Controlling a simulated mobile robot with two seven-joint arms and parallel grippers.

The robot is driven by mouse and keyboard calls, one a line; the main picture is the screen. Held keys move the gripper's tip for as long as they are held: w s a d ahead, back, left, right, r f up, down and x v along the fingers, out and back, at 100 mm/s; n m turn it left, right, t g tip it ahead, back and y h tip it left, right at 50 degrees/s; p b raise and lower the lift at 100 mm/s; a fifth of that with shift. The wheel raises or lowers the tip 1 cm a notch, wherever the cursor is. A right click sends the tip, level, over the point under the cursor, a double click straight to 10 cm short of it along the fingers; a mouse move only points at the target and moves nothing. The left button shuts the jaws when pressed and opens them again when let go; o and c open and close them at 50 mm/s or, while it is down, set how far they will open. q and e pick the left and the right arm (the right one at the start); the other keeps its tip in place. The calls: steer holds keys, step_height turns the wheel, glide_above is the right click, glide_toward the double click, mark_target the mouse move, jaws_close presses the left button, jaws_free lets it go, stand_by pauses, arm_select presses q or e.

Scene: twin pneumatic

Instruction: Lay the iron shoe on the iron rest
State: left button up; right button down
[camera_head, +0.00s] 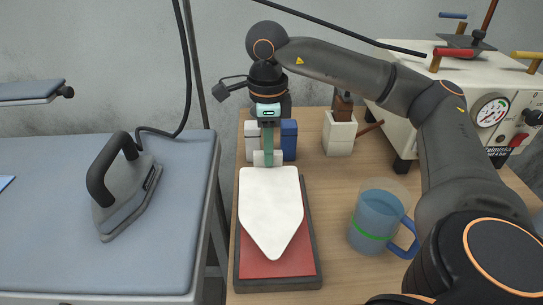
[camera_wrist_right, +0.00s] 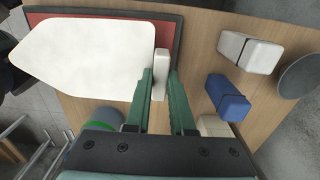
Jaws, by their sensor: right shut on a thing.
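The iron shoe is a white, pointed flat plate (camera_head: 270,208) with a small white block (camera_wrist_right: 160,75) at its heel. My right gripper (camera_head: 268,152) is shut on this block with its green fingers. The iron rest is a red pad in a dark frame (camera_head: 282,268) on the wooden table. The shoe is over the rest, with its tip toward the front and red showing at the front and right. The shoe hides much of the pad, and I cannot tell whether they touch. The rest also shows in the wrist view (camera_wrist_right: 178,30). My left gripper is out of view.
A jug of blue liquid (camera_head: 375,220) stands right of the rest. Blue (camera_head: 289,138) and white blocks (camera_head: 340,135) stand behind, near a boiler with a gauge (camera_head: 450,95). A dark iron (camera_head: 125,190) sits on the grey-blue board (camera_head: 50,235) at left.

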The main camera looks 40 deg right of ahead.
steer(key=shift+w+d+f, duration=0.25)
steer(key=shift+d+f, duration=0.35)
steer(key=shift+f, duration=0.25)
step_height(320, 180, down, 3)
steer(key=shift+d+f+b, duration=0.15)
steer(key=shift+b, duration=0.2)
steer(key=shift+f, duration=0.15)
steer(key=c, duration=0.8)
jaws_free()
steer(key=shift+w+r+p, duration=0.1)
steer(key=shift+r+p, duration=0.95)
steer(key=shift+r, duration=5.15)
